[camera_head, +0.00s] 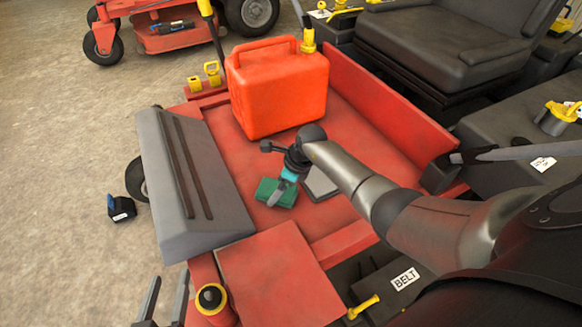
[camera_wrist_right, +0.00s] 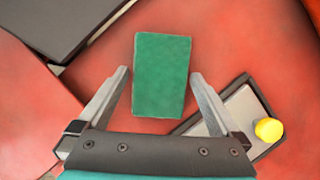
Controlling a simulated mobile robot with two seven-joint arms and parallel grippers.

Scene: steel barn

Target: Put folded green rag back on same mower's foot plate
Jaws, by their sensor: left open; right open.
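The folded green rag (camera_head: 268,188) lies flat on the red foot plate (camera_head: 226,140) of the near mower. In the right wrist view the rag (camera_wrist_right: 160,85) lies between the two spread fingers of my right gripper (camera_wrist_right: 160,73), which is open, with a gap on each side. In the head view my right gripper (camera_head: 281,187) is over the rag and hides part of it. Whether its fingers touch the plate, I cannot tell. My left gripper (camera_head: 165,292) is open and empty at the bottom left, with only its fingers showing.
A red fuel can (camera_head: 275,90) stands on the plate behind the rag. A grey pad (camera_head: 319,185) lies beside the rag; a yellow knob (camera_wrist_right: 268,130) shows there in the wrist view. A grey sloped panel (camera_head: 190,185) borders the left. A small black box (camera_head: 122,208) is on the floor.

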